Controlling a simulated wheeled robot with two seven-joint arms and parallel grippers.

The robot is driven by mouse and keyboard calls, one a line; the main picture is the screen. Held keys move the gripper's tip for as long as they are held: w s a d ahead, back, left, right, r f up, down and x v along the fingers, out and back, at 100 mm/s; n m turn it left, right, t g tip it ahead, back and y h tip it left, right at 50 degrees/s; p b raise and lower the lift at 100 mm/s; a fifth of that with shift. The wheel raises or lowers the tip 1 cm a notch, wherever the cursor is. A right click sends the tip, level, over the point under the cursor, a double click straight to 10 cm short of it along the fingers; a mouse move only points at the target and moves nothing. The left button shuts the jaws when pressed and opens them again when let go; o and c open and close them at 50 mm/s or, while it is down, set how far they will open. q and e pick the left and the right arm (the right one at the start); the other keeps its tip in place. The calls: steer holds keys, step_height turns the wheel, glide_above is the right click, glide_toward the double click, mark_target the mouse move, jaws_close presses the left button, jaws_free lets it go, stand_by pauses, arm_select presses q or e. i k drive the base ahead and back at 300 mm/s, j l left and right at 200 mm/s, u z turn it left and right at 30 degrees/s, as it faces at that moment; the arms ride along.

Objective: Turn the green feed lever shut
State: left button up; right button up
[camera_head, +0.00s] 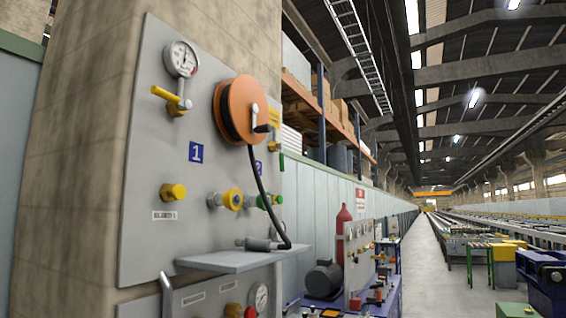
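A green lever handle (281,162) hangs down at the right edge of the grey wall panel (150,220), below a brass-coloured valve body (273,146) near the blue "2" label. It is small and seen nearly edge-on, so its exact turn is hard to tell. A yellow lever (165,95) sits under the round gauge (182,59) at the upper left, by the blue "1" label (196,152). A green fitting (264,201) shows lower on the panel. Neither of my grippers is in view.
An orange hose reel (242,110) stands out from the panel, partly beside the green lever. Its black hose (262,190) runs down to a grey nozzle on a small shelf (235,261). Yellow fittings project from the panel. A clear aisle (425,270) lies to the right.

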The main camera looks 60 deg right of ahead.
mark_target(281, 146)
steer(key=z, duration=1.85)
steer(key=i+l+z, duration=0.1)
steer(key=z, duration=0.25)
steer(key=i+l+z, duration=0.1)
steer(key=z, duration=0.25)
steer(key=i+z, duration=0.35)
steer(key=i, duration=2.2)
steer(key=i+l+u, duration=0.1)
steer(key=i+u, duration=0.2)
steer(key=i, duration=0.2)
steer(key=i+l+u, duration=0.25)
steer(key=i, duration=0.25)
steer(key=i+l+u, duration=0.3)
steer(key=i, duration=0.2)
steer(key=u, duration=2.55)
